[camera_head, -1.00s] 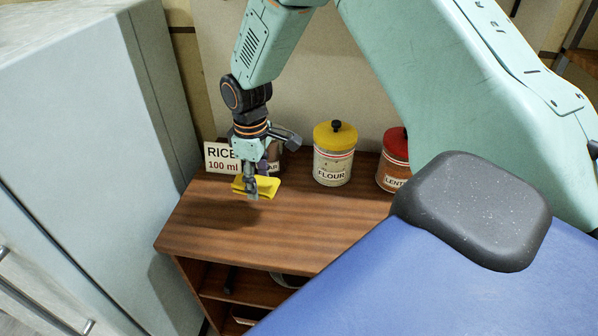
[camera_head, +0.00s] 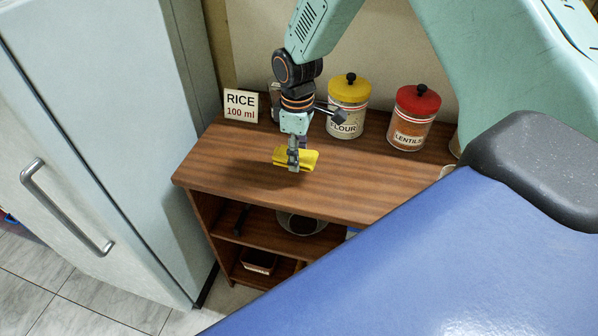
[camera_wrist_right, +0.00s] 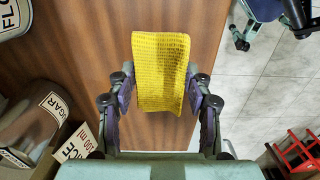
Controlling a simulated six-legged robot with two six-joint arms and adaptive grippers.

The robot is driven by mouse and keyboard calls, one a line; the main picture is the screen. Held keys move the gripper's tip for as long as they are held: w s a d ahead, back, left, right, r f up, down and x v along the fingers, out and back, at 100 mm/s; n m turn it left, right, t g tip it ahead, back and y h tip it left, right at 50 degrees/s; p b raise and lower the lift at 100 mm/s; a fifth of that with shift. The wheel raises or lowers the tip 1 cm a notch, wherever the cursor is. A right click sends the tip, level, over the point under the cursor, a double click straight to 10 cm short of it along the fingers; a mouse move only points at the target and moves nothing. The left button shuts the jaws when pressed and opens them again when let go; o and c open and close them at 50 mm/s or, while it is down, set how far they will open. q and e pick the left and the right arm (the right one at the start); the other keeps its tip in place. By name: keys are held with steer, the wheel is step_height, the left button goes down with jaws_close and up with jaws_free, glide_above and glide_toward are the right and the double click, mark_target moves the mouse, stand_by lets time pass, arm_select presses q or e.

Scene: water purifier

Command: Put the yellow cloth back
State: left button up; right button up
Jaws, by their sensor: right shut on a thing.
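The yellow cloth (camera_head: 309,157) is folded and hangs in my right gripper (camera_head: 294,160) over the wooden cabinet top. In the right wrist view the cloth (camera_wrist_right: 161,70) lies between the two purple-padded fingers of my right gripper (camera_wrist_right: 163,98), which are shut on it. The wooden cabinet top shows beneath the cloth. How far the cloth is above the wood is hard to tell. My left gripper is not in view.
A rice sign (camera_head: 240,106), a flour jar (camera_head: 347,108) and a lentils jar (camera_head: 409,122) stand along the back of the cabinet top (camera_head: 215,170). Shelves below hold a bowl (camera_head: 302,224) and a small box (camera_head: 258,262). A fridge (camera_head: 95,120) stands at left.

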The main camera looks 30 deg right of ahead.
mark_target(299, 177)
steer(key=shift+w+d+f, duration=0.1)
steer(key=shift+d+f, duration=0.05)
steer(key=shift+f, duration=0.4)
steer(key=shift+w+d+f, duration=0.1)
steer(key=shift+d+f, duration=0.05)
steer(key=shift+f, duration=0.35)
steer(key=f, duration=0.3)
steer(key=shift+s+a+f, duration=0.15)
steer(key=shift+s+a, duration=0.1)
steer(key=shift+a, duration=0.05)
steer(key=shift+w+d+f, duration=0.1)
steer(key=shift+d+f, duration=0.1)
steer(key=shift+f, duration=0.05)
steer(key=o, duration=1.1)
steer(key=shift+a+r, duration=0.1)
steer(key=shift+a, duration=0.1)
steer(key=shift+o, duration=0.5)
steer(key=shift+d, duration=0.2)
step_height(299, 177, up, 12)
steer(key=shift+a+r+p, duration=0.1)
steer(key=shift+p, duration=0.2)
